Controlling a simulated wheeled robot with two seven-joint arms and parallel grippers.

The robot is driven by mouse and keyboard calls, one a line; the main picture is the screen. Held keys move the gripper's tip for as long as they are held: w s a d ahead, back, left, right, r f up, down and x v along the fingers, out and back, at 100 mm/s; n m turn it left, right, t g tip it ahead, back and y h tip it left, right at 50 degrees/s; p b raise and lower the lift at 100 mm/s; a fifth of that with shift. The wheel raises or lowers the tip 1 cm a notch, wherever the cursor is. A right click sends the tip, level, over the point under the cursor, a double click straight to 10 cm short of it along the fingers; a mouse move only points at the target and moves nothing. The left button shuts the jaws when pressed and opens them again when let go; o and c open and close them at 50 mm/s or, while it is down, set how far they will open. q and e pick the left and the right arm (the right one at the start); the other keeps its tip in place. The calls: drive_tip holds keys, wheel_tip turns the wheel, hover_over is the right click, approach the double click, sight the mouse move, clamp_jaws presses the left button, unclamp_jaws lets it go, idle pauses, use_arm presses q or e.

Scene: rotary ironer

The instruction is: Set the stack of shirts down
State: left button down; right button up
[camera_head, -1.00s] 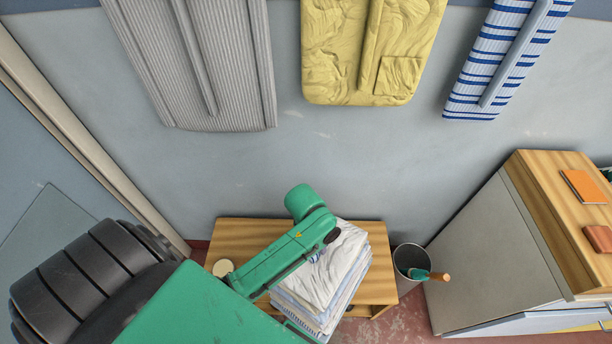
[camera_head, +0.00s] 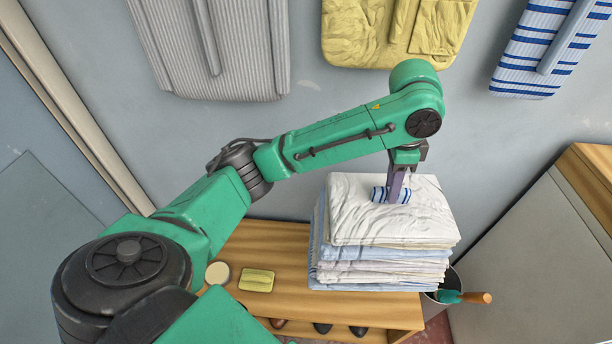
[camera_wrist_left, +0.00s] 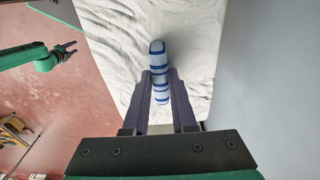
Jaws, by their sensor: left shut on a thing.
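The stack of folded shirts (camera_head: 380,262), white and pale blue, is in the middle right of the head view and appears to hang above the wooden bench (camera_head: 275,245). Its lower right corner reaches past the bench's right edge. My left gripper (camera_head: 394,195) points down at its top and is shut on a blue-and-white striped roll (camera_wrist_left: 158,75) on the top shirt (camera_wrist_left: 110,40). How the roll joins the stack is hidden. In the left wrist view my right gripper (camera_wrist_left: 72,48) is far off at the left, apart from the stack, its jaws open.
A round tin (camera_head: 217,272) and a yellow block (camera_head: 257,280) sit on the bench's left part. Shoes (camera_head: 322,327) show underneath. A bin with a wooden-handled tool (camera_head: 470,297) stands right of the bench, beside a grey cabinet (camera_head: 530,260). Padded boards hang on the wall behind.

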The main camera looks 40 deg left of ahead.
sight(376, 207)
use_arm(q)
drive_tip(key=shift+a+r, duration=0.35)
drive_tip(key=shift+r, duration=0.1)
wheel_tip(376, 207, down, 20)
drive_tip(key=shift+d+b, duration=0.1)
drive_tip(key=shift+b, duration=1.1)
use_arm(e)
wheel_tip(376, 207, down, 3)
drive_tip(key=shift+s+f, duration=0.1)
drive_tip(key=shift+s, duration=0.05)
use_arm(q)
drive_tip(key=c, duration=0.7)
unclamp_jaws()
drive_tip(key=shift+s, duration=0.15)
drive_tip(key=r, duration=0.4)
drive_tip(key=r+p, duration=0.1)
drive_tip(key=r, duration=0.3)
drive_tip(key=a+r, duration=0.1)
drive_tip(key=r, duration=0.3)
drive_tip(key=shift+s, duration=0.25)
use_arm(e)
drive_tip(key=shift+d+r, duration=0.2)
drive_tip(key=shift+r, duration=0.55)
